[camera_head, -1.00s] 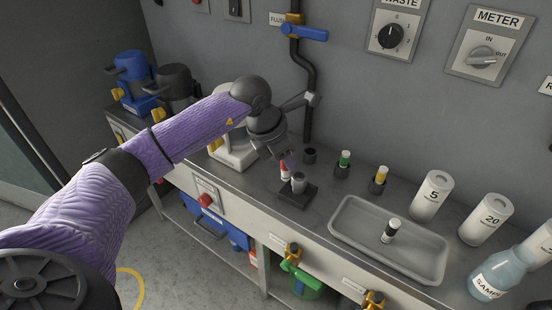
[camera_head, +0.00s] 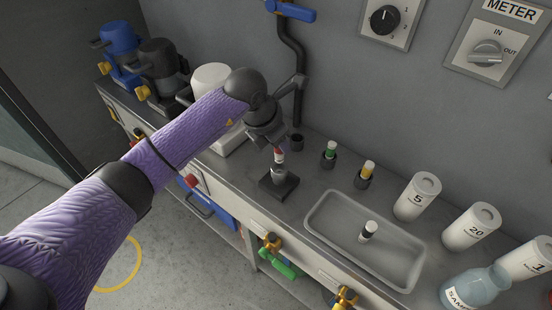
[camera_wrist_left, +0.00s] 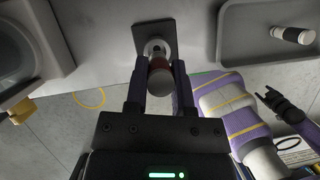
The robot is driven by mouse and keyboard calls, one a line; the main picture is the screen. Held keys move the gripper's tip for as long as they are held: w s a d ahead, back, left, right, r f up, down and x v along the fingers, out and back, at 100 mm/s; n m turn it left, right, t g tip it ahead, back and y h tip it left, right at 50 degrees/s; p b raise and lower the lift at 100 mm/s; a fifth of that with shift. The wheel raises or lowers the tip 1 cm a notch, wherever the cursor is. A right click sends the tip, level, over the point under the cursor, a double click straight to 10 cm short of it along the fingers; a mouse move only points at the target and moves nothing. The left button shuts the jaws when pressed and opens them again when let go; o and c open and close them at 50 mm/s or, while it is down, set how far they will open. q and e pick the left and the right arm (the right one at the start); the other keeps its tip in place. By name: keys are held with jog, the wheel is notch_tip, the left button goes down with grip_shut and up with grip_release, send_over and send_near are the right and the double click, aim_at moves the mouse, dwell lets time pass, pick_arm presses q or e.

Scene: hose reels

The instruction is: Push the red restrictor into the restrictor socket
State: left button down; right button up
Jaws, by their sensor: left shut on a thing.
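The red restrictor (camera_head: 279,155), a small red and white cylinder, is upright in my left gripper (camera_head: 273,146). In the left wrist view my left fingers (camera_wrist_left: 158,88) are shut on the restrictor (camera_wrist_left: 159,78) from both sides. The restrictor socket (camera_head: 279,171), a short grey cylinder on a dark square base (camera_head: 269,188), is directly below it. The restrictor's lower end is at the socket's mouth; I cannot tell whether it has entered. A dark gripper (camera_wrist_left: 281,104), seemingly my right one, shows small at the right of the wrist view; its opening is unclear.
A grey tray (camera_head: 318,232) holds a black and white cylinder (camera_head: 368,231). White numbered containers (camera_head: 418,199) stand further right. A black pipe (camera_head: 297,70) runs down the wall behind.

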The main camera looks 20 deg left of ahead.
aim_at(279, 156)
pick_arm(q)
notch_tip(279, 156, down, 4)
jog(key=shift+f+b, duration=0.25)
jog(key=shift+b, duration=0.35)
jog(key=shift+r, duration=0.15)
pick_arm(e)
jog(key=shift+s+d+f, duration=0.55)
jog(key=shift+s+d, duration=0.2)
jog(key=shift+d, duration=0.15)
pick_arm(q)
jog(key=c, duration=0.9)
grip_release()
jog(key=shift+f, duration=0.2)
jog(key=o, duration=0.4)
jog(key=shift+o, duration=0.2)
jog(key=shift+r, duration=0.1)
pick_arm(e)
jog(key=shift+w+a+f, duration=0.1)
jog(key=shift+w+a, duration=0.05)
jog(key=shift+w, duration=0.35)
pick_arm(q)
jog(key=p+v, duration=0.4)
jog(key=v, duration=0.8)
pick_arm(e)
jog(key=a+r, duration=0.1)
jog(key=r, duration=0.1)
jog(key=w+a+r, duration=0.1)
jog(key=r, duration=0.1)
jog(key=shift+w+a, duration=0.2)
